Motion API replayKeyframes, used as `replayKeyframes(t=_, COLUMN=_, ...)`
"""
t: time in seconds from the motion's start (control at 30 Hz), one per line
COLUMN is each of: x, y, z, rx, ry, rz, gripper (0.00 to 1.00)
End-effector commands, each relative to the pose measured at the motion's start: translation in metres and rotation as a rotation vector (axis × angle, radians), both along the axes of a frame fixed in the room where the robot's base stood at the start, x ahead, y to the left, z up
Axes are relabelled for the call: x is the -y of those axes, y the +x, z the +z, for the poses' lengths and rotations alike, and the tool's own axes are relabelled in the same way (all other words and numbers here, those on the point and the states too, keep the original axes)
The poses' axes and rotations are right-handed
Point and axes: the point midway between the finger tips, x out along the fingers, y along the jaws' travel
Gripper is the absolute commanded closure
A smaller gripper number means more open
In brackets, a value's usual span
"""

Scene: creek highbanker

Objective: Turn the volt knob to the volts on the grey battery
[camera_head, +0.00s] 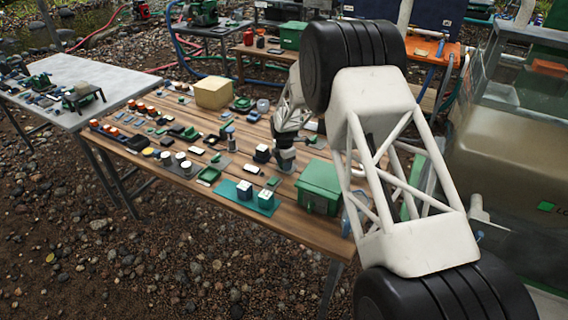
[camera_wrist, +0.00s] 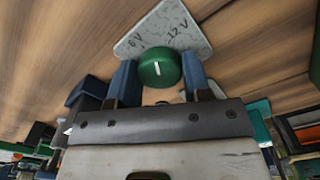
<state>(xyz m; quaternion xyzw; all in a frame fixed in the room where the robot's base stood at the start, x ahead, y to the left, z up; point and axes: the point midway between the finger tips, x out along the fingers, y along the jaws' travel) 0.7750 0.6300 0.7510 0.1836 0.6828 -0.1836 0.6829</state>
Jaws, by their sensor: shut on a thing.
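A green knob (camera_wrist: 160,68) with a white pointer line sits at the edge of a pale speckled plate (camera_wrist: 162,28) in the wrist view. The plate reads "6V" on the left and "12V" on the right. The pointer line points roughly up, between the two labels. My gripper (camera_wrist: 159,78) has its blue fingers on either side of the knob, shut on it. In the head view my gripper (camera_head: 285,158) is low over the wooden table, and the knob is hidden there. I cannot tell which thing is the grey battery.
The wooden table (camera_head: 225,155) is crowded with small parts. A green box (camera_head: 319,187) stands right of my gripper, and two pale-topped blocks stand on a teal mat (camera_head: 228,188) in front. A cardboard box (camera_head: 213,94) is at the back.

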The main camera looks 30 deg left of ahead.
Motion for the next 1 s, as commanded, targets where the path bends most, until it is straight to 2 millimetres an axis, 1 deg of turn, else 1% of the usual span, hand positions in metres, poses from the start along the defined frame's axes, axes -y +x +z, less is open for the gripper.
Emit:
replayKeyframes(t=0.17, x=0.0006, y=-0.0002, z=-0.0006, rx=-0.001, ry=-0.001, rz=-0.012, gripper=0.72)
replayKeyframes(t=0.27, x=0.0006, y=-0.0002, z=-0.0006, rx=0.0, ry=-0.001, rz=-0.048, gripper=0.72)
replayKeyframes(t=0.8, x=0.0004, y=0.0001, z=0.0, rx=0.0, ry=0.0, rz=-0.441, gripper=0.72)
replayKeyframes(t=1.0, x=0.0004, y=0.0, z=0.0, rx=0.0, ry=-0.001, rz=-0.519, gripper=0.72)
